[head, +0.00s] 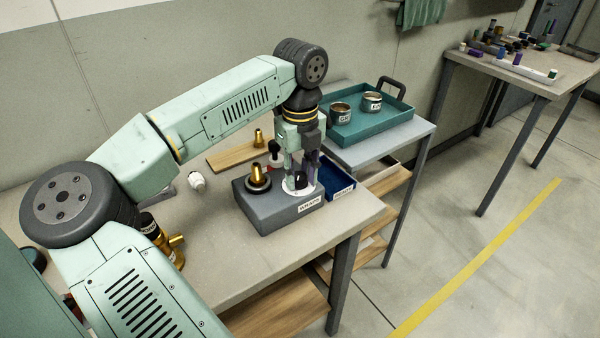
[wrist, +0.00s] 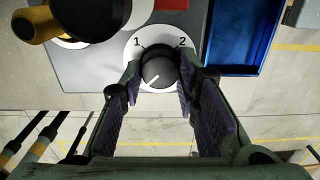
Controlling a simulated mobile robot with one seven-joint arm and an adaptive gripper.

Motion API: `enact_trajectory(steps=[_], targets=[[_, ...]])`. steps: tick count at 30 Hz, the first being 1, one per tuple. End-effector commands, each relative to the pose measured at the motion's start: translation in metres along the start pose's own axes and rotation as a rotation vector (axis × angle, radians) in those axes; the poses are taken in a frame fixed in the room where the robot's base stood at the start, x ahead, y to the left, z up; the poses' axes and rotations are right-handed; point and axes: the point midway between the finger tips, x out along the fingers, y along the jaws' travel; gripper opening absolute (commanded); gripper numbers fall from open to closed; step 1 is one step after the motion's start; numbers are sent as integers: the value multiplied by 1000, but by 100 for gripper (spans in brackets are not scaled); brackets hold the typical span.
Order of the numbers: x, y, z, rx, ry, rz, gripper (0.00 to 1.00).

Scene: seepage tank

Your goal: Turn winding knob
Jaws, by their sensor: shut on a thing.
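The winding knob (wrist: 160,73) is black and round with a white pointer line. It sits on a white dial (wrist: 135,47) marked 1 and 2. In the wrist view the pointer line slants to the lower left, away from both numbers. My gripper (wrist: 162,84) has its fingers on either side of the knob and is shut on it. In the head view my gripper (head: 299,182) reaches straight down onto the dial on top of a grey box (head: 275,217). The knob is largely hidden there by the fingers.
A brass fitting on a black base (head: 258,177) stands on the box, left of the dial. A blue tray (head: 337,180) lies right of the box. A wooden board (head: 228,159) lies behind. A teal tray (head: 372,127) with two tins stands on the side table.

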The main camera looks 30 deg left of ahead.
Motion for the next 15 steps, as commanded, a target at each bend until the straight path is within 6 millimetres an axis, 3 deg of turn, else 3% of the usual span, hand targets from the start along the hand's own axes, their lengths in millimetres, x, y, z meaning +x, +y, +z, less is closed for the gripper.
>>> enact_trajectory(steps=[8,15], targets=[[2,0,1,114,-2,-2,1],[3,1,1,314,-2,-1,1]])
